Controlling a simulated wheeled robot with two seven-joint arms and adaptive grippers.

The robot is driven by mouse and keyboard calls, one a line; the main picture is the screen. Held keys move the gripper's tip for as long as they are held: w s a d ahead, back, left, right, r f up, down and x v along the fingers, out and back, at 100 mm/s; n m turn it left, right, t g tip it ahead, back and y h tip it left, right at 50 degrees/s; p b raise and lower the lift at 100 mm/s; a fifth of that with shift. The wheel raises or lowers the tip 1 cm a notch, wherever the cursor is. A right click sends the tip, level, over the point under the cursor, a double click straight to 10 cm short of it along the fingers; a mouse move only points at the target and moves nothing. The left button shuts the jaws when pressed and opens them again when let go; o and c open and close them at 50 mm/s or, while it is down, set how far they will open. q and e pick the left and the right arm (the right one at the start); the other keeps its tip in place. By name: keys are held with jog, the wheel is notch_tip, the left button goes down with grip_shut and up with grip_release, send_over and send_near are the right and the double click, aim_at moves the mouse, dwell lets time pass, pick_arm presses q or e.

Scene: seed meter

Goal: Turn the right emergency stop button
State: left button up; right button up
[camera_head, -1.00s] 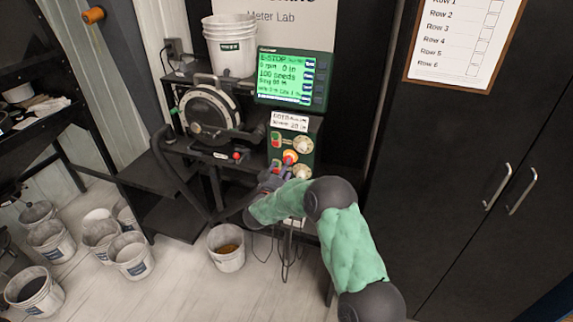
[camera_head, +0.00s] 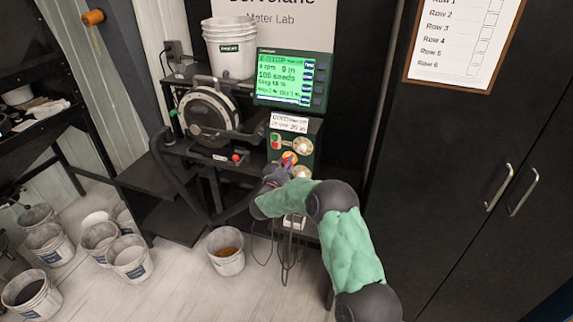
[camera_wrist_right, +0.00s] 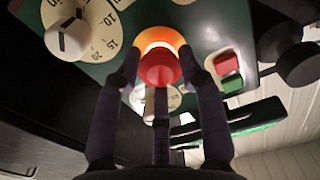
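The right emergency stop button (camera_head: 289,158) is a red mushroom head over a glowing orange-yellow ring, on the green control panel (camera_head: 308,131) below the screen. In the right wrist view its red head (camera_wrist_right: 160,68) shows between my fingers. My right gripper (camera_head: 279,171) is at the panel; in the wrist view the fingers (camera_wrist_right: 159,72) lie on both sides of the head and appear closed against it. The arm hides the lower panel in the head view. The screen (camera_head: 290,80) is green and reads E-STOP. My left gripper is not in view.
A second red button (camera_head: 237,158) sits on the bench left of the panel, by the round seed meter (camera_head: 208,117). Dials (camera_head: 303,146) and red and green push buttons (camera_wrist_right: 228,71) are close to my fingers. A bucket (camera_head: 226,251) stands on the floor below. A black cabinet (camera_head: 460,180) is on the right.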

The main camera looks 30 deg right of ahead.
jog(key=shift+r+m, duration=0.2)
jog(key=shift+m, duration=0.1)
jog(key=m+b, duration=0.3)
jog(key=m, duration=0.1)
jog(key=shift+d+r+m+b, duration=0.1)
jog(key=shift+m+b, duration=0.2)
jog(key=shift+m, duration=0.1)
jog(key=shift+r+m+b, duration=0.15)
jog(key=shift+m+b, duration=0.15)
jog(key=shift+m, duration=0.2)
jog(key=shift+d+r, duration=0.1)
jog(key=shift+r, duration=0.05)
jog(key=o, duration=1.1)
jog(key=v, duration=1.2)
jog(key=shift+f, duration=0.4)
